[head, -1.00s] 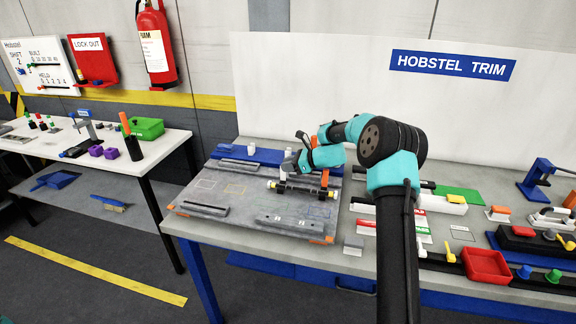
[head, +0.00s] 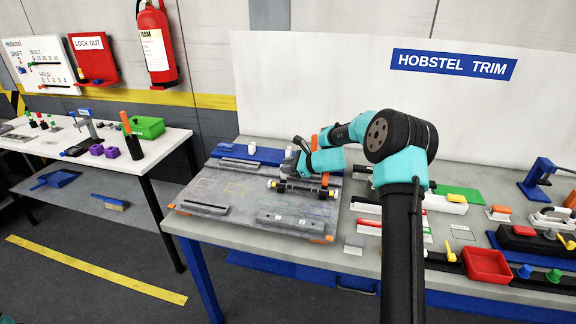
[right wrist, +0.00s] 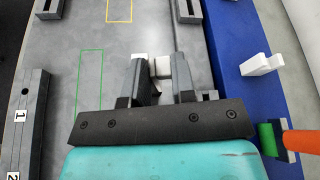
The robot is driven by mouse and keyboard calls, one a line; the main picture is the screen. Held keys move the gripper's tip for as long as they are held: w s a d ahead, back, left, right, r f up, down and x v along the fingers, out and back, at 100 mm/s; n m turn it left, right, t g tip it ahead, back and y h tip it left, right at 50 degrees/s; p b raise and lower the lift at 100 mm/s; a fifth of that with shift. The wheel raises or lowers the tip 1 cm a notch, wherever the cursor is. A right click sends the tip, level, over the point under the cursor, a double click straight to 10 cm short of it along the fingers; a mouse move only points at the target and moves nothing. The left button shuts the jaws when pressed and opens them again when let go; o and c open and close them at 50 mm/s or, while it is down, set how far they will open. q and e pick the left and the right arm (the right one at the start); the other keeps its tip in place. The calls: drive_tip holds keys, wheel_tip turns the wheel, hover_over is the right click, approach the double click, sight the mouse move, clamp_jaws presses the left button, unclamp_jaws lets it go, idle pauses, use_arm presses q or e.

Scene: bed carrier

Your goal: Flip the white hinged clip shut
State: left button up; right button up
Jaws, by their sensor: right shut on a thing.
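My right gripper (head: 290,166) is low over the grey board (head: 250,212), near its back edge. In the right wrist view, the right gripper (right wrist: 160,66) has its two dark fingers on either side of a small white piece (right wrist: 162,69), and is shut on it. This looks like part of the white hinged clip; the fingers hide much of it, and I cannot tell its hinge angle. Another white piece (right wrist: 262,65) stands apart on the blue strip (right wrist: 235,100), and shows in the head view (head: 252,148). My left gripper is out of view.
A dark bar (head: 303,187) with pale ends lies on the board just in front of the right gripper. Grey slotted blocks sit along the board's edges. A red tray (head: 487,265) and other parts lie at the right. The board's middle left is clear.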

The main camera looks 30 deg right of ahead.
drive_tip(key=shift+s+a+f+n+t+h, duration=0.2)
drive_tip(key=shift+s+a+n+t, duration=0.2)
drive_tip(key=shift+n, duration=0.2)
drive_tip(key=shift+s+a+f+n+t+h, duration=0.1)
drive_tip(key=shift+s+a+n+t+h, duration=0.1)
drive_tip(key=shift+s+a+n+t, duration=0.3)
drive_tip(key=n, duration=0.1)
drive_tip(key=s+a+f+n+t, duration=0.1)
drive_tip(key=shift+n+h, duration=0.4)
drive_tip(key=f+n, duration=0.1)
drive_tip(key=s+a+n+t, duration=0.1)
drive_tip(key=shift+f+n, duration=0.3)
drive_tip(key=shift+f, duration=0.05)
drive_tip(key=shift+s+a+f+n+t, duration=0.1)
drive_tip(key=shift+f+n+t, duration=0.3)
drive_tip(key=shift+n, duration=0.2)
drive_tip(key=shift+s+a+f+n+t, duration=0.1)
drive_tip(key=shift+f+n+t, duration=0.2)
drive_tip(key=shift+n+t, duration=0.25)
drive_tip(key=o, duration=0.7)
drive_tip(key=shift+o, duration=0.4)
drive_tip(key=shift+f, duration=0.1)
drive_tip(key=shift+a+f, duration=0.1)
